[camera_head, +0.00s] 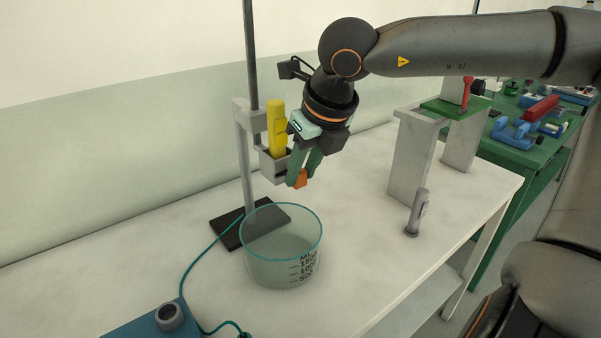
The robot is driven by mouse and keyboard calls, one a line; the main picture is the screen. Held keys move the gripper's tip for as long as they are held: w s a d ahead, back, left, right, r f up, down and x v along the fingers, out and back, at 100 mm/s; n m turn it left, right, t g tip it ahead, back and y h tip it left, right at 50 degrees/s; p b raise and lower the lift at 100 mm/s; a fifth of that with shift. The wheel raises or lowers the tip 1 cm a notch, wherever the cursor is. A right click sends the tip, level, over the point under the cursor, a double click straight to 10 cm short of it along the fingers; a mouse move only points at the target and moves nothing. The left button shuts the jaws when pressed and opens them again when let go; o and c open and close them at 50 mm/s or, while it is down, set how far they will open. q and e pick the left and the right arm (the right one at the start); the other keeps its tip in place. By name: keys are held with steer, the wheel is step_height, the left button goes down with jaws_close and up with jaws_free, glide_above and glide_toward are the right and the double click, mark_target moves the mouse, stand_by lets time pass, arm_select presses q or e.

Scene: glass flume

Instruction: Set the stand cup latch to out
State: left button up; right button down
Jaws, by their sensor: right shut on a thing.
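A stand with a dark base (232,236) and an upright rod (249,50) carries a grey cup (270,166). A yellow stick-like piece (277,128) stands upright in the cup. An orange tab (301,179), which looks like the cup latch, shows at the cup's right side. My right gripper (297,176), with green fingers, points down beside the cup and is shut on the orange tab. The fingers hide part of the tab, so I cannot tell its setting. My left gripper is not in view.
A glass beaker (283,272) stands just below and in front of the cup. A blue device (150,322) with a teal cable is at the front left. A small grey post (417,212) and a white block stand (412,155) are at the right. The front middle of the bench is clear.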

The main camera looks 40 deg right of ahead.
steer(key=c, duration=0.6)
jaws_free()
steer(key=shift+s, duration=0.1)
steer(key=v, duration=1.2)
steer(key=shift+r, duration=0.3)
steer(key=shift+a, duration=0.1)
